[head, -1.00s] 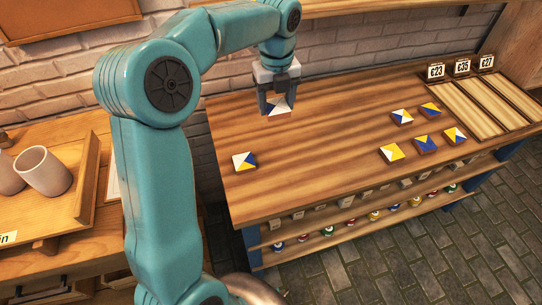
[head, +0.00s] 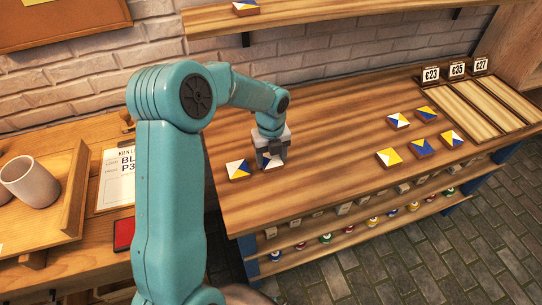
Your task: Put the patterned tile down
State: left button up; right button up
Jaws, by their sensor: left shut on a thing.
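My left gripper (head: 270,161) is low over the left part of the wooden table (head: 320,190). It is shut on a patterned tile (head: 272,165), of which a white and dark blue part shows under the jaws. The tile is at or close to the table top; I cannot tell whether it touches. Another patterned tile (head: 238,170) in yellow, blue and white lies just left of it, apart from it. My right gripper is not in view.
Several patterned tiles (head: 389,157) lie on the right of the table. Slatted wooden trays with price signs (head: 431,75) stand at the far right. A shelf above holds a tile (head: 245,7). A side bench at left has a tray with a cup (head: 32,182). The table's middle is clear.

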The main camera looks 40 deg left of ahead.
aim_at(271, 160)
pick_arm(q)
jog(key=shift+s+r, duration=0.1)
jog(key=o, duration=1.1)
jog(key=shift+f, duration=0.2)
jog(key=shift+o, duration=0.2)
notch_tip(271, 160, up, 12)
jog(key=shift+r+p, duration=0.2)
jog(key=shift+p, duration=0.25)
